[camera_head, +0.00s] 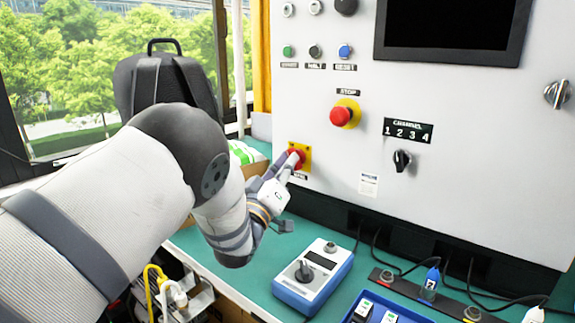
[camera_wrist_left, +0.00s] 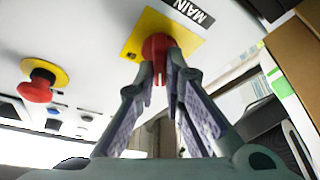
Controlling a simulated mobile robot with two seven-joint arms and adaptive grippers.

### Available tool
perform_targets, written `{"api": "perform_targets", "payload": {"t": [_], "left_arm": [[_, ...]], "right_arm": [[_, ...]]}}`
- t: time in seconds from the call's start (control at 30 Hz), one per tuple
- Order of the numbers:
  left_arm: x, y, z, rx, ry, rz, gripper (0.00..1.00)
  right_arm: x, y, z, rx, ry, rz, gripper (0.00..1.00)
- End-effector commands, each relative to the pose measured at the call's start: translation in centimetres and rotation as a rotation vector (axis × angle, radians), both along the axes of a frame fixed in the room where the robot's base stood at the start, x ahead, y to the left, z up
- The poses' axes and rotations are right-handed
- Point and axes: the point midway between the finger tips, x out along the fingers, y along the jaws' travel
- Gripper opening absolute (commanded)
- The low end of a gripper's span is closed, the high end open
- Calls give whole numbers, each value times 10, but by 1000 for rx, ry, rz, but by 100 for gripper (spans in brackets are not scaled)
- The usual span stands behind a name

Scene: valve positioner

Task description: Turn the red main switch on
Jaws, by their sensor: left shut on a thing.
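The red main switch (camera_head: 296,157) sits on a yellow plate low on the left of the white panel. My left gripper (camera_head: 289,165) is at it, with its fingers shut on the red knob and partly hiding it. In the left wrist view the red switch (camera_wrist_left: 157,46) shows between the two fingertips (camera_wrist_left: 162,62), on its yellow plate beside the label "MAIN". The knob's exact turn angle is hard to tell. My right gripper is in neither view.
A red STOP button (camera_head: 342,115) stands out above and right of the switch. A black selector (camera_head: 402,160) is further right. A blue-and-white box with a knob (camera_head: 313,273) stands on the green bench below. A cardboard box (camera_wrist_left: 295,60) is close by.

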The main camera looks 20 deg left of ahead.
Motion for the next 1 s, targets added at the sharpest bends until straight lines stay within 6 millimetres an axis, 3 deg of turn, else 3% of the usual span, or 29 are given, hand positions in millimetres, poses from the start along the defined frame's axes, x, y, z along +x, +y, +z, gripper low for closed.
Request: {"api": "perform_targets", "payload": {"t": [1.0], "left_arm": [[1, 4, -1, 902, -326, 0, 0]], "right_arm": [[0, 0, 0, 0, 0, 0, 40]]}}
